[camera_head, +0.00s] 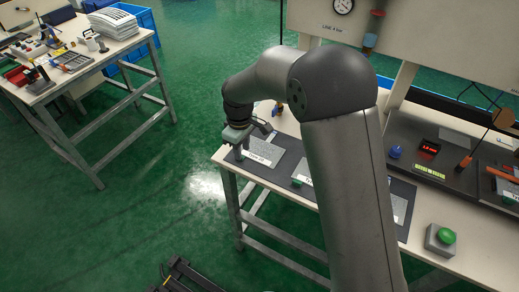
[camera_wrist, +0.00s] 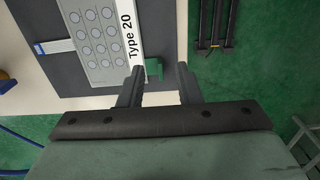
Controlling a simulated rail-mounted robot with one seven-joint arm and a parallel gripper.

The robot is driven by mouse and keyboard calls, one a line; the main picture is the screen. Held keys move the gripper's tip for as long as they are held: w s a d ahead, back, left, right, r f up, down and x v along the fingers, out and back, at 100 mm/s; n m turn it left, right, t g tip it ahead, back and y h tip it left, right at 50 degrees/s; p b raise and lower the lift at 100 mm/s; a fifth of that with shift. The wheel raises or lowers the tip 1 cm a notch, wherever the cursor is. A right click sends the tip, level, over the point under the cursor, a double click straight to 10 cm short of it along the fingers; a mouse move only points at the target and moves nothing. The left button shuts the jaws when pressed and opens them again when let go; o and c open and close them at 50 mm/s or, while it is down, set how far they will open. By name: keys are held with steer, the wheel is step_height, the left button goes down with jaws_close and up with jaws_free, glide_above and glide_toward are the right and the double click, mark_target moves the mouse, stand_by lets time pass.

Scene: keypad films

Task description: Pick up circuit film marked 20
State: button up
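The circuit film marked "Type 20" (camera_wrist: 98,48) lies flat on a dark mat (camera_wrist: 50,75) in the wrist view. It is grey with rows of round key outlines, a white label strip, a pale ribbon tail at left and a green tab (camera_wrist: 154,70) at its edge. My gripper (camera_wrist: 160,69) is open, its two fingers apart with the green tab between their tips. I cannot tell whether either finger touches it. In the head view my gripper (camera_head: 238,138) is over the left end of the bench, beside a film (camera_head: 263,152) whose label is unreadable there.
More films (camera_head: 304,172) lie on the mat to the right, partly hidden by my arm. A green button on a grey box (camera_head: 440,240) stands at the bench's front right. Another table (camera_head: 90,62) stands at left. Green floor is open between them.

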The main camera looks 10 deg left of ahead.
steer(key=shift+w+a+f, duration=0.1)
steer(key=shift+a+f, duration=0.05)
steer(key=shift+f, duration=1.6)
jaws_close()
steer(key=shift+r, duration=0.1)
